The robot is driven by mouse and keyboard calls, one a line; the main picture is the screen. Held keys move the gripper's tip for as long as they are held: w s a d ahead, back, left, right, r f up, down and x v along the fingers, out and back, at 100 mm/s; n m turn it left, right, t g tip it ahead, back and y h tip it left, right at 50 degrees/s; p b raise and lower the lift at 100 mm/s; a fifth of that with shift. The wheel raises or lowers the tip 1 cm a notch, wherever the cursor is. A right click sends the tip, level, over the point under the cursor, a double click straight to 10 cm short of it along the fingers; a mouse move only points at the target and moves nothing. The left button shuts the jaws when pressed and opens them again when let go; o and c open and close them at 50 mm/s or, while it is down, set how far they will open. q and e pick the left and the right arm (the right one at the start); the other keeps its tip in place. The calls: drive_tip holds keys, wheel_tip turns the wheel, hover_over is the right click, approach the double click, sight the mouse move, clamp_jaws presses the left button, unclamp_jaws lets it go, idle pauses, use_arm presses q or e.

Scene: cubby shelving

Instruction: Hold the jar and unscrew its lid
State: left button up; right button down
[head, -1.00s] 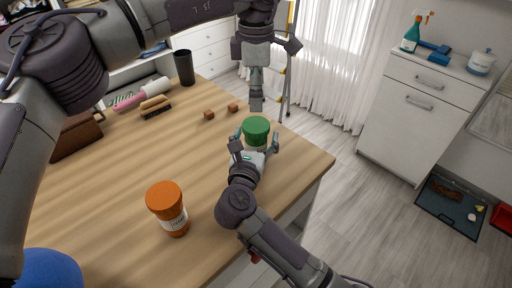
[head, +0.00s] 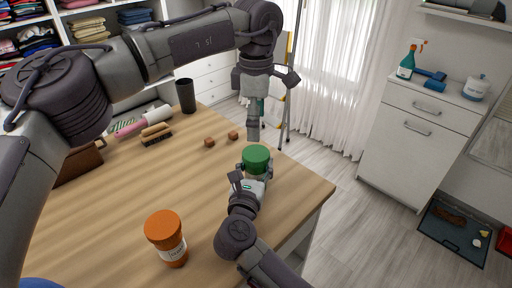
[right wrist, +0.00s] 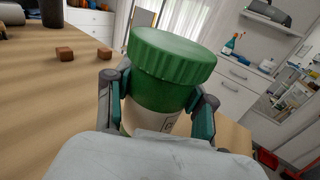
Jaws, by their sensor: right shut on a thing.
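A jar with a ribbed green lid (head: 256,157) stands near the right corner of the wooden table; in the right wrist view its green body (right wrist: 155,92) carries a pale label. The lid is on the jar. My right gripper (head: 256,176) is shut around the jar's body below the lid, with one finger on each side. My left gripper (head: 253,132) points down just behind and above the lid, apart from it in the picture. It is seen edge-on, so its opening cannot be told.
An orange-lidded jar (head: 165,238) stands at the table's front. Two small brown cubes (head: 221,140), a brush (head: 156,133), a pink-handled roller (head: 157,112) and a dark cup (head: 185,95) lie farther back. A white cabinet (head: 420,135) stands off to the right. The middle of the table (head: 130,190) is clear.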

sight(256, 153)
use_arm(q)
drive_tip(key=m, duration=0.5)
drive_tip(key=shift+d+m, duration=0.1)
drive_tip(key=shift+m, duration=0.3)
drive_tip(key=m, duration=1.5)
drive_tip(key=shift+f, duration=4.05)
